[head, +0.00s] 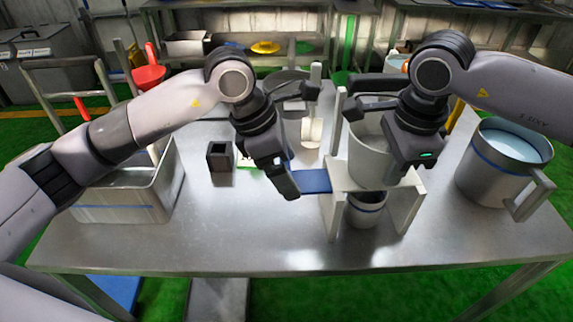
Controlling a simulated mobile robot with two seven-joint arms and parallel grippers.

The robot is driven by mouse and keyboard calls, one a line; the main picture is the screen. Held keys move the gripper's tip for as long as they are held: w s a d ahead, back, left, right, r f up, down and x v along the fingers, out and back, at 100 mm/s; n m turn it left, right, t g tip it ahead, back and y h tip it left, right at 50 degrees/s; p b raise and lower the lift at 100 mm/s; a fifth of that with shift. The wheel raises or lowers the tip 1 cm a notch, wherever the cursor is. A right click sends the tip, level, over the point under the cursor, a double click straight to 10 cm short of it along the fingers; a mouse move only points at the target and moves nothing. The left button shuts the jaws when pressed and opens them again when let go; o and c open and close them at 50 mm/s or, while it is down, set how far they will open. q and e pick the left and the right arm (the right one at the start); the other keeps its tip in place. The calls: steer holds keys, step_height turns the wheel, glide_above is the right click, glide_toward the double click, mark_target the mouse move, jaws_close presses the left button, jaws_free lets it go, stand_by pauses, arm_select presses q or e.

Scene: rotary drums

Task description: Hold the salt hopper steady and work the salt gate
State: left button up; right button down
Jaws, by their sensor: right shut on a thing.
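The salt hopper (368,158), a pale round bucket, stands on a white stand (411,203) right of the table's middle. My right gripper (396,172) is shut on the hopper at its right side. The salt gate (315,181), a flat blue plate, sticks out to the left from under the hopper. My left gripper (290,187) is at the gate's left end, pointing down. Its fingers overlap in this view, so I cannot tell whether it grips the plate. A small metal pot (366,211) with a blue band sits under the stand, partly hidden.
A large metal jug (490,178) with pale blue contents stands at the right. A metal bin (120,208) is at the left, with a small dark box (220,158) between it and my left gripper. The table's front strip (230,245) is clear.

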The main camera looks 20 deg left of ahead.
arm_select(q)
steer(key=v, duration=1.2)
stand_by(1.1)
steer(key=shift+a+f, duration=0.1)
steer(key=c, duration=0.8)
steer(key=shift+s+a+f+h, duration=0.15)
steer(key=shift+a+h, duration=0.1)
steer(key=shift+h, duration=0.05)
steer(key=c, duration=0.5)
steer(key=s+a+f+h, duration=0.1)
steer(key=a, duration=0.1)
steer(key=a+h, duration=0.1)
steer(key=a, duration=0.2)
steer(key=s+a+f+t+h, duration=0.1)
steer(key=a, duration=0.2)
steer(key=shift+s+f+h, duration=0.3)
jaws_close()
steer(key=w+d+r+x, duration=0.1)
steer(key=x, duration=1)
steer(key=shift+d+r+t, duration=0.2)
steer(key=shift+d+t, duration=0.1)
steer(key=shift+d, duration=0.15)
